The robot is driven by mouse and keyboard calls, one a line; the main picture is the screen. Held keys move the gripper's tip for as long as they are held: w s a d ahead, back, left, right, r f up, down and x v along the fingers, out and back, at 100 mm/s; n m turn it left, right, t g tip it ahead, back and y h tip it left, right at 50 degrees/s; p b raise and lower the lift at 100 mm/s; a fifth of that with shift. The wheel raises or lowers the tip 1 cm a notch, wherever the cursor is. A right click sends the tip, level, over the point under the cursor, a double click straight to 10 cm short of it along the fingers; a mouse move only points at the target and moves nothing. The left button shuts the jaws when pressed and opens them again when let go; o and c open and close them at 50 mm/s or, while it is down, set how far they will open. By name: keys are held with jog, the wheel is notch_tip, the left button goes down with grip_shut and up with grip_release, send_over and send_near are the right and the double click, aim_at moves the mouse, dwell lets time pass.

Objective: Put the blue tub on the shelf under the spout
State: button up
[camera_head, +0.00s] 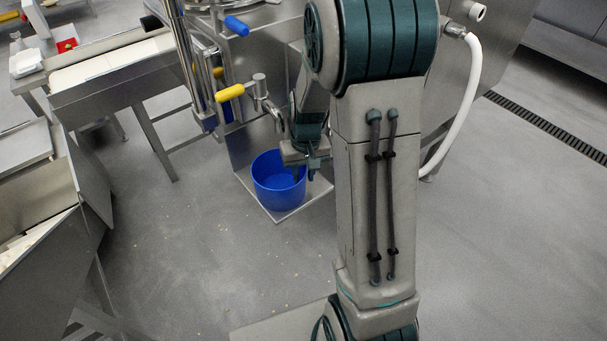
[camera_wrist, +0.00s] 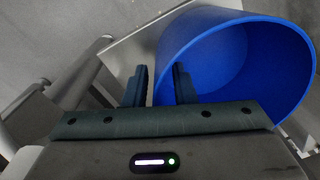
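The blue tub (camera_head: 279,190) stands upright on the small metal shelf (camera_head: 278,216) at the foot of the machine. The spout (camera_head: 272,112), with a yellow handle, is above the tub. The tub looks empty. My gripper (camera_head: 305,170) is at the tub's right rim in the head view. In the wrist view my gripper (camera_wrist: 160,82) has its two fingers apart; the tub (camera_wrist: 205,45) fills the upper right. The left finger is outside the tub and the right finger overlaps its wall near the rim. A gap shows between the fingers.
The steel machine (camera_head: 250,65) rises behind the shelf, with a white hose (camera_head: 468,105) at its right. A conveyor table (camera_head: 118,70) and a steel hopper (camera_head: 40,200) stand on the left.

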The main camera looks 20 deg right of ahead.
notch_tip(320, 180, up, 11)
jog(key=p, duration=0.2)
jog(key=s+a+r+t, duration=0.1)
jog(key=s+a+r, duration=0.1)
jog(key=s, duration=0.6)
jog(key=s+a+r+t, duration=0.1)
jog(key=s+a+r, duration=0.1)
jog(key=s, duration=0.6)
jog(key=shift+a+r+n, duration=0.2)
jog(key=shift+r+n, duration=0.2)
